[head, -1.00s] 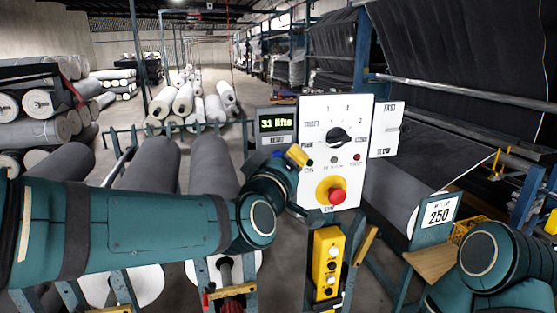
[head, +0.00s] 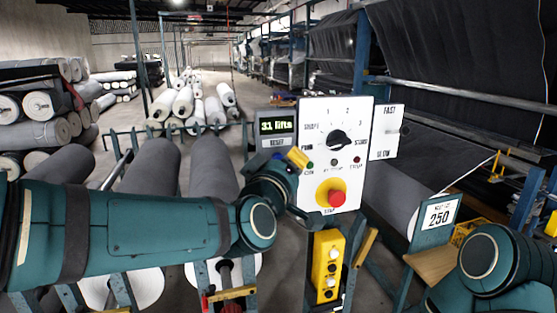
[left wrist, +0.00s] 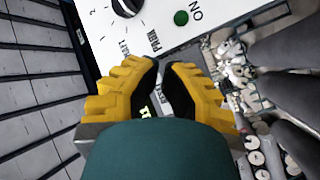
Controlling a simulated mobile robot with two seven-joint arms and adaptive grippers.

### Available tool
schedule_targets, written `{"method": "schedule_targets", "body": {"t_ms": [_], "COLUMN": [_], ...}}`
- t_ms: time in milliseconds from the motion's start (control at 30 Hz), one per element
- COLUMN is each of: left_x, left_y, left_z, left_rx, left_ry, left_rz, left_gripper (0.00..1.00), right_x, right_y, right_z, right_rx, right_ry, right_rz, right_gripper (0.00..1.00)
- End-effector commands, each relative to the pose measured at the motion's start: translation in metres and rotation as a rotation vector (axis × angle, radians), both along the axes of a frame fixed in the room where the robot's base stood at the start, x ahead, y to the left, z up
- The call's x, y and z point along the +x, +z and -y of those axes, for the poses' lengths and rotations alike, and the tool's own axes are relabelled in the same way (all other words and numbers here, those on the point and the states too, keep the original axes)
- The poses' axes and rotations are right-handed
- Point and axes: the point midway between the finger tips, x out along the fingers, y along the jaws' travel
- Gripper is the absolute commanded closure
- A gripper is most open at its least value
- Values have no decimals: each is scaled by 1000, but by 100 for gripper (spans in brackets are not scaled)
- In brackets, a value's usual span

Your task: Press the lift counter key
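The lift counter (head: 277,126) is a dark grey box on the left side of the white control panel in the head view. Its lit display reads "31 lifts". The key marked RESET (head: 277,142) is below the display. My left gripper (head: 298,158), with yellow fingers, is just below and right of that key, in front of the panel's lower left edge. In the left wrist view the fingertips (left wrist: 162,66) are together, with nothing held. Part of the counter (left wrist: 150,107) shows between the fingers. I cannot tell whether they touch anything. My right gripper is out of view.
The white panel (head: 356,112) has a black dial (head: 338,139) and a red stop button (head: 337,198) on yellow. A yellow push-button box (head: 327,266) hangs below it. Grey rolls (head: 213,165) lie on stands to the left. A small wooden shelf (head: 432,264) is at right.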

Motion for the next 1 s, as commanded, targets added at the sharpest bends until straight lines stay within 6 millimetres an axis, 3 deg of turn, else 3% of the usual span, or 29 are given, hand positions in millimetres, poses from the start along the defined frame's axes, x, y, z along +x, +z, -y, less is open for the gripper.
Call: {"method": "schedule_targets", "body": {"t_ms": [1000], "left_x": [9], "left_y": [0], "left_z": [-3], "left_rx": [0], "left_ry": [0], "left_rz": [0], "left_gripper": [100], "right_x": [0], "right_y": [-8], "right_z": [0], "right_rx": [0], "right_ry": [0], "right_rz": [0], "right_gripper": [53]}}
